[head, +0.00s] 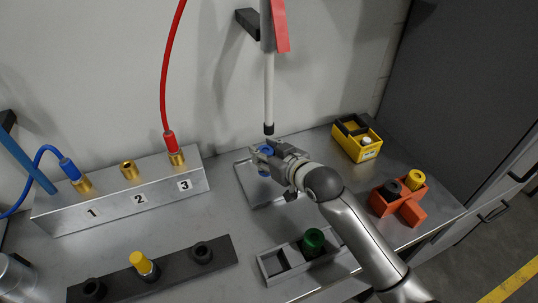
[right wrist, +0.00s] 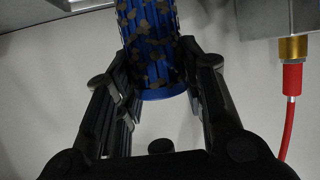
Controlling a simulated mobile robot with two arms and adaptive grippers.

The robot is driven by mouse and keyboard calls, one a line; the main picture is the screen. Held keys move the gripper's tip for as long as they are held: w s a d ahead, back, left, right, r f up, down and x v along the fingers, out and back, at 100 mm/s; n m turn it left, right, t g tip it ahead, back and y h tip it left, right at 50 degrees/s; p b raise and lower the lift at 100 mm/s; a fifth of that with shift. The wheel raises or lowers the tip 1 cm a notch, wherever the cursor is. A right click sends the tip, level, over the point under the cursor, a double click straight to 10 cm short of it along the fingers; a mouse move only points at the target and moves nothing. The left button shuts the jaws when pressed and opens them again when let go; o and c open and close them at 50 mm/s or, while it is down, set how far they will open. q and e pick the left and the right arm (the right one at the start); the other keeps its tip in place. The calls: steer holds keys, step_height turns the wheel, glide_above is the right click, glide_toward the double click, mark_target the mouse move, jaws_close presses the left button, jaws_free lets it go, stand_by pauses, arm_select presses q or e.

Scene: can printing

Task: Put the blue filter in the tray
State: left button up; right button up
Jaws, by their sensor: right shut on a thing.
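The blue filter (head: 265,151) is held in my right gripper (head: 263,160) above a flat, square metal tray (head: 247,185) near the back wall. In the right wrist view the filter (right wrist: 152,45) is a ribbed blue cylinder with brownish specks, between the two fingers (right wrist: 165,80). My right gripper is shut on it. The filter's far end is cut off in that view. A grey compartment tray (head: 271,267) stands in front, with a green filter (head: 313,241) in it. My left gripper is not in view.
A white rod (head: 269,95) with a black tip hangs just above the gripper. A numbered metal block (head: 120,196) with red and blue hoses stands left. A dark rack (head: 173,268) is in front. A yellow bin (head: 368,151) and orange holder (head: 408,210) stand right.

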steer(key=shift+w+d, duration=0.45)
steer(key=shift+w, duration=0.05)
steer(key=shift+f+p, duration=0.5)
steer(key=shift+f, duration=1.2)
steer(key=shift+f, duration=0.1)
steer(key=shift+f, duration=0.15)
steer(key=o, duration=1)
steer(key=shift+s+r, duration=0.15)
steer(key=shift+r, duration=0.1)
steer(key=shift+b+v, duration=0.6)
steer(key=shift+v, duration=3.05)
